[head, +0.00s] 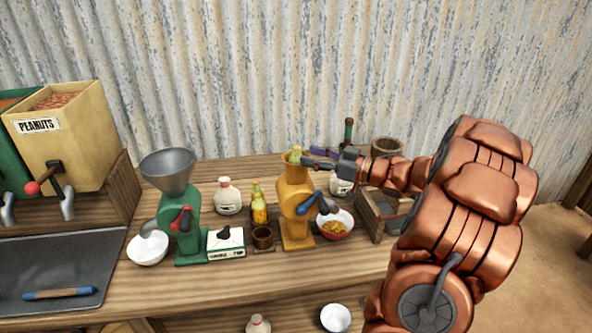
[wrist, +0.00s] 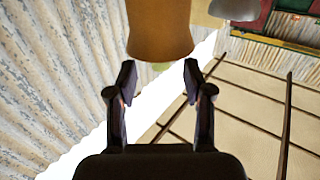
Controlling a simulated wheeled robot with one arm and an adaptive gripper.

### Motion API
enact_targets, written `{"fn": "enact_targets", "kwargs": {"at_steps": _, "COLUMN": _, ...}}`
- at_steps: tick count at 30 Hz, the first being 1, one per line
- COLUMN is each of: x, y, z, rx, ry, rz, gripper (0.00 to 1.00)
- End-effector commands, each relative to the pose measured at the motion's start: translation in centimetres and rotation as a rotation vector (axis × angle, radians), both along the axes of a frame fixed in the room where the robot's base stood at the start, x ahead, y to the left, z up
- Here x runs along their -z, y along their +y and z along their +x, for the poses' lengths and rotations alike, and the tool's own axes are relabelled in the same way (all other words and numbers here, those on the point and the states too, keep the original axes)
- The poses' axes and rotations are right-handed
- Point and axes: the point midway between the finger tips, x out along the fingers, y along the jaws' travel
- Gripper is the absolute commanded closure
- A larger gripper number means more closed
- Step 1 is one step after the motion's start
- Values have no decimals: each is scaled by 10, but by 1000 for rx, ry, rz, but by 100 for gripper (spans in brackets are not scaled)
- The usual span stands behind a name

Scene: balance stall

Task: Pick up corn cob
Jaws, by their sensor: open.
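A small yellow-green piece, which looks like the tip of the corn cob (head: 295,154), pokes out of the top of the yellow grinder (head: 297,196). Most of it is hidden inside the grinder. In the wrist view the cob tip (wrist: 161,67) shows just past the rim of the grinder (wrist: 160,30), between and slightly beyond the fingertips. My gripper (head: 309,161) reaches in from the right at the height of the grinder's mouth. Its two fingers (wrist: 160,80) are apart with nothing held between them.
A green grinder (head: 190,228) with a grey funnel stands left. A bowl with yellow bits (head: 335,226), a yellow bottle (head: 259,208), a white jug (head: 228,197) and a wooden box (head: 378,215) are close around. The peanut bin (head: 65,125) is far left. The table front (head: 280,283) is clear.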

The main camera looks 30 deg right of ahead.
Motion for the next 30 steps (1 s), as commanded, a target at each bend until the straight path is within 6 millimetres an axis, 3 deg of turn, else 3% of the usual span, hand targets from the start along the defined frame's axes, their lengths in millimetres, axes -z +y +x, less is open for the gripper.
{"fn": "enact_targets", "kwargs": {"at_steps": 12, "x": -1, "y": 23, "z": 38, "rx": -4, "ry": -1, "rz": 2, "gripper": 49}}
{"fn": "enact_targets", "kwargs": {"at_steps": 24, "x": 0, "y": 26, "z": 43, "rx": -4, "ry": -1, "rz": 0, "gripper": 49}}
{"fn": "enact_targets", "kwargs": {"at_steps": 30, "x": 0, "y": 26, "z": 43, "rx": -3, "ry": -1, "rz": 0, "gripper": 70}}
